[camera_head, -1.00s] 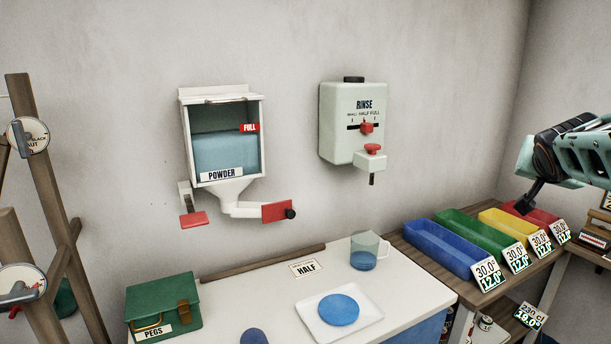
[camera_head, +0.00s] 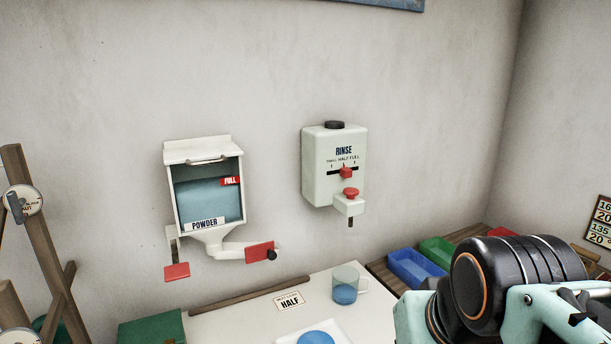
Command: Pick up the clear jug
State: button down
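The clear jug (camera_head: 345,285) stands upright on the white counter (camera_head: 240,325), towards its right end. It is see-through, with a handle on its right side and blue in its lower part. My arm fills the lower right of the head view, to the right of the jug and apart from it. My gripper's fingers cannot be made out in this view.
A powder dispenser (camera_head: 207,190) and a rinse dispenser (camera_head: 334,165) hang on the wall above the counter. Coloured bins (camera_head: 413,268) stand at right.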

aim_at(345, 277)
jog(key=k+j+z, duration=0.15)
jog(key=z, duration=0.25)
jog(key=k+z, duration=0.2)
jog(key=z, duration=0.15)
jog(key=k+z, duration=0.2)
jog(key=z, duration=0.2)
